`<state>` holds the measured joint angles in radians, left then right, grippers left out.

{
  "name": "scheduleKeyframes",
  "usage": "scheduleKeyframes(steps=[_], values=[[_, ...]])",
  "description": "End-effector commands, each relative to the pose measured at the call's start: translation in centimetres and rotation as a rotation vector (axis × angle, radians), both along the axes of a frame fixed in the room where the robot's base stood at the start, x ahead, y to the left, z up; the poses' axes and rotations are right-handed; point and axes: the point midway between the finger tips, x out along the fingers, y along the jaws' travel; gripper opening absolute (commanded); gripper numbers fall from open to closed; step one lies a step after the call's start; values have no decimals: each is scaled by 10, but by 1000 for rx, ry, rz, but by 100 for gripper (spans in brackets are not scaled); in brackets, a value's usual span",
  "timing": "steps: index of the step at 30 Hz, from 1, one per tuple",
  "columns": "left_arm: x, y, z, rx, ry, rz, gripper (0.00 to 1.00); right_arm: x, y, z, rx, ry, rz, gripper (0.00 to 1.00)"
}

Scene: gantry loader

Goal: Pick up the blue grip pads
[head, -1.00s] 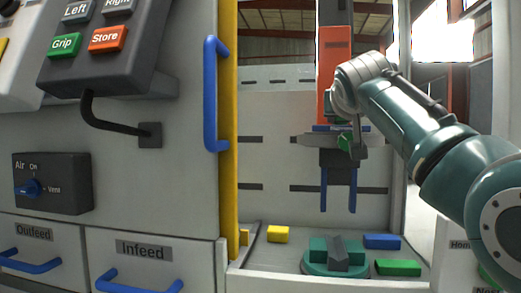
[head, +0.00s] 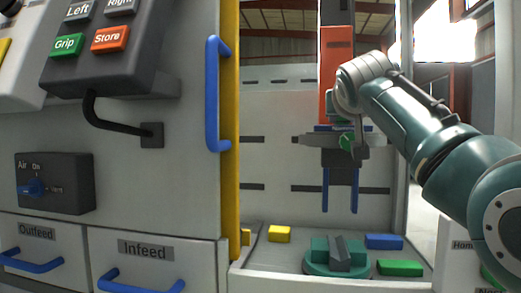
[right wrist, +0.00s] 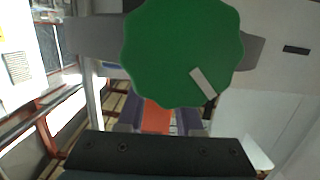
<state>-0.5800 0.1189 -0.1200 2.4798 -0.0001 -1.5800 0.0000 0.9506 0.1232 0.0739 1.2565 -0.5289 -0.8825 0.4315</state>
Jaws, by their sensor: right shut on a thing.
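Two blue grip pads (head: 325,190) (head: 354,191) hang side by side below a dark block on the gantry, pointing down, with a gap between them. My left gripper is not in view.
A turquoise fixture (head: 320,262), a yellow block (head: 279,234), a blue block (head: 383,242) and a green block (head: 400,268) sit on the cell floor. A yellow post and blue door handle (head: 212,95) stand left of the opening. The Infeed drawer (head: 150,262) is shut.

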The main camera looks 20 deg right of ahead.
Motion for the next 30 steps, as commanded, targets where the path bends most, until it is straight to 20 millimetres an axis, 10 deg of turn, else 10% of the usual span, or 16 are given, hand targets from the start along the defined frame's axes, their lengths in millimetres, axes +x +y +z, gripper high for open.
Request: scheduleKeyframes(steps=[14,30], values=[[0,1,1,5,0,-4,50,0,0,12,0,-7,1,0],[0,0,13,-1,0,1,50,0,0,125,-1,-9,1,0]])
